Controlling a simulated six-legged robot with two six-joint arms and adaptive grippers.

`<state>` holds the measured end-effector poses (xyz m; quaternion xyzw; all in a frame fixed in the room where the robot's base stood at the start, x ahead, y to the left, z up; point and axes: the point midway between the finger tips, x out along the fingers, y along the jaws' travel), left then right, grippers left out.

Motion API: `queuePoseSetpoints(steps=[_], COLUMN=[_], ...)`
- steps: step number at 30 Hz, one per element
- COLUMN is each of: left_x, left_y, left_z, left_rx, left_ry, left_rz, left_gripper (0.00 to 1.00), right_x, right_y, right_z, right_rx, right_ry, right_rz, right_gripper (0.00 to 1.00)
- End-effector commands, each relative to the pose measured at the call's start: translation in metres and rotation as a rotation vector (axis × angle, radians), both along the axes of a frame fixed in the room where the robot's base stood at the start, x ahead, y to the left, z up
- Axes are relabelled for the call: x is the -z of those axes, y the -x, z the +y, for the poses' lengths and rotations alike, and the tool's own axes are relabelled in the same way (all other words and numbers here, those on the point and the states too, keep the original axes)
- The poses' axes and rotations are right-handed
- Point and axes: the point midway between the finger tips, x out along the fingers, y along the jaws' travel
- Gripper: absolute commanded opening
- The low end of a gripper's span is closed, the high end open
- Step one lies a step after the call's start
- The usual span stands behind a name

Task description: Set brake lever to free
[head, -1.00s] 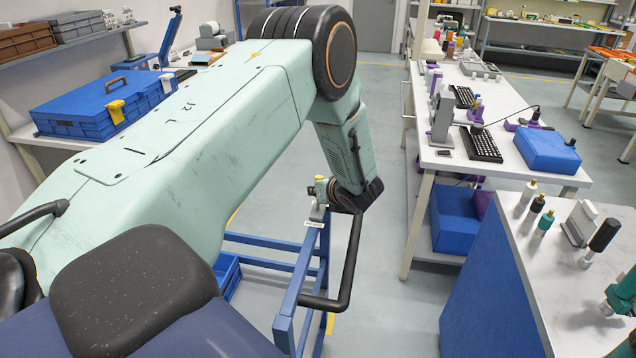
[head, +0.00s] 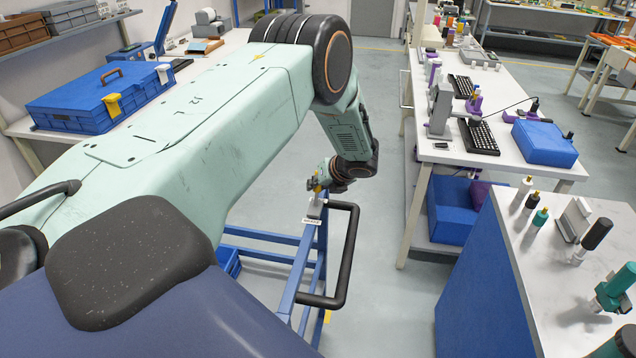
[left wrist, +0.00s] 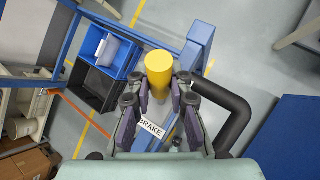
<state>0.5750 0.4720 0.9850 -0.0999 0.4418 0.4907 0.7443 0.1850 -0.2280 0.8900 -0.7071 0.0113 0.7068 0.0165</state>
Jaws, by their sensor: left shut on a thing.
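The brake lever shows in the left wrist view as a round yellow knob (left wrist: 159,63) above a white label reading BRAKE (left wrist: 151,128). My left gripper (left wrist: 160,82) has its dark fingers on both sides of the knob and is shut on it. In the head view my left gripper (head: 317,184) is at the top of the lever on the blue cart frame (head: 301,262), above the small white label (head: 311,222). The fingers and wrist partly hide the lever there. My right gripper is not in view.
A black bent handle (head: 350,255) sticks out from the cart close to the lever. A white-topped counter (head: 545,270) with bottles and tools stands at the right. A bench with keyboards (head: 478,137) is behind it. Open floor lies between.

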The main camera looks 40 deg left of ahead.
Motion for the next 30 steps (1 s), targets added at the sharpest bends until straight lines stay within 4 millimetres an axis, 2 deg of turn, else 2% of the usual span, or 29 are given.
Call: queuePoseSetpoints(steps=[9,10,18,26,30], left_x=[0.0003,0.0003,0.0003,0.0001,-0.0068], left_y=[-0.0001,-0.0001,-0.0006,-0.0006,-0.0008], left_z=[0.0001,0.0001,0.0006,0.0004,-0.0052], left_rx=[0.0,0.0,0.0,0.0,0.0], left_ry=[0.001,0.001,0.001,0.001,0.001], left_rz=[0.0,0.0,0.0,0.0,-0.002], left_gripper=[0.0,0.2,0.43,0.43,0.43], right_x=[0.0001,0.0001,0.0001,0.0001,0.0], right_y=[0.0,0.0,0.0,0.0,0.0], right_z=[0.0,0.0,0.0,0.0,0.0], right_rx=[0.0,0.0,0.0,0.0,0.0], right_ry=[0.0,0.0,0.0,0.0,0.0], right_rz=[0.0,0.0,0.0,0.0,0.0], right_gripper=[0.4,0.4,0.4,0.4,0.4])
